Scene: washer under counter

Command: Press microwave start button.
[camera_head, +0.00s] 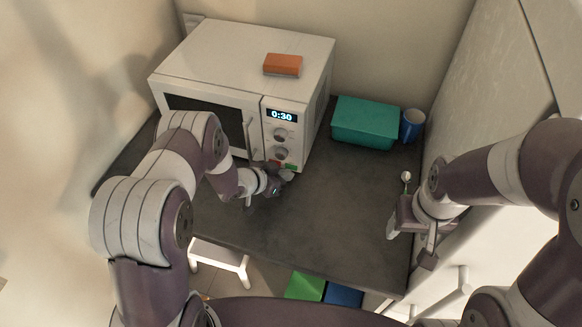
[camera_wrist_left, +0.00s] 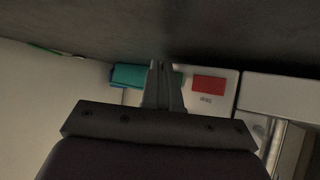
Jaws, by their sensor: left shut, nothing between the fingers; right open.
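The white microwave (camera_head: 240,75) stands on the dark counter, its display reading 0:30. Below its two knobs, a red button (camera_head: 274,164) and a green button (camera_head: 291,167) sit low on the control panel. My left gripper (camera_head: 288,175) is shut and empty, its fingertips just in front of the green button; I cannot tell if they touch. In the left wrist view the shut fingertips (camera_wrist_left: 163,66) lie left of the red button (camera_wrist_left: 208,83) and cover part of a green patch. My right gripper (camera_head: 408,240) is open and empty over the counter's right edge.
An orange block (camera_head: 283,64) lies on the microwave. A teal box (camera_head: 366,122) and a blue cup (camera_head: 412,125) stand to its right. The microwave door handle (camera_head: 249,137) is close to my left wrist. The middle of the counter (camera_head: 330,215) is clear.

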